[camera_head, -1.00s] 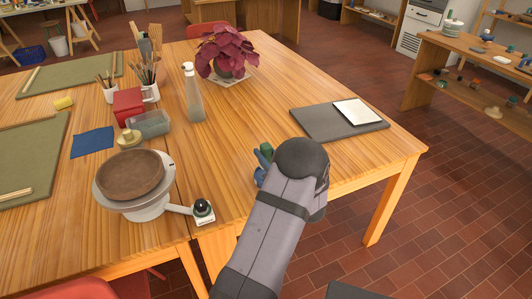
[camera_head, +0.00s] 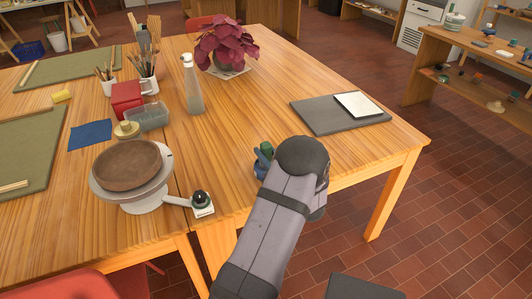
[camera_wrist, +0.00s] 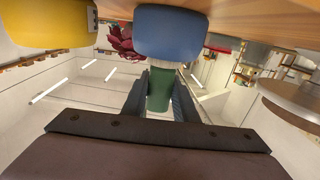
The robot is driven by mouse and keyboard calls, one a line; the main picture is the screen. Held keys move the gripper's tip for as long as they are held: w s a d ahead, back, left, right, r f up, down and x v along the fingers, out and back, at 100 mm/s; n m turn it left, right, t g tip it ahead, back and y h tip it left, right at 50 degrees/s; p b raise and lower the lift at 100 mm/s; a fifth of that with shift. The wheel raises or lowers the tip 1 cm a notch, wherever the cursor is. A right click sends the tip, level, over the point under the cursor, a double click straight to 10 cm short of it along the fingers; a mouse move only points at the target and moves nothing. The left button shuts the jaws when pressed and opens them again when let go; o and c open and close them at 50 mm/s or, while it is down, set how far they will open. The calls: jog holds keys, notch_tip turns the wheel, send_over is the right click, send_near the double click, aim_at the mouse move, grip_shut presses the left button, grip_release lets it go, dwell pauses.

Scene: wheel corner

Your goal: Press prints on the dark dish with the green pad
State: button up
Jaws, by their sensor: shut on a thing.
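The dark brown dish (camera_head: 128,165) sits on a pale turntable (camera_head: 146,200) at the left front of the table. My gripper (camera_wrist: 160,100) is shut on the green pad (camera_wrist: 160,88), which shows between the two fingers in the wrist view. In the head view, the green pad (camera_head: 266,149) shows just past my wrist, to the right of the dish and apart from it. Most of my gripper is hidden there by my arm. A blue block-like thing (camera_wrist: 168,32) is close by the green pad in the wrist view; whether they touch is unclear.
A small white-based thing with a dark knob (camera_head: 202,203) stands right of the turntable. A bottle (camera_head: 192,85), a clear tub (camera_head: 148,117), a red box (camera_head: 127,100) and a plant (camera_head: 225,47) stand farther back. A grey board (camera_head: 318,118) lies right. A yellow thing (camera_wrist: 48,22) is close in the wrist view.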

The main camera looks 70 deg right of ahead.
aim_at(266, 144)
jog(key=shift+f+b, duration=0.45)
jog(key=shift+f, duration=0.15)
dwell(1.1)
jog(key=shift+r, duration=0.1)
jog(key=shift+r+p, duration=2.7)
jog(key=shift+r, duration=0.8)
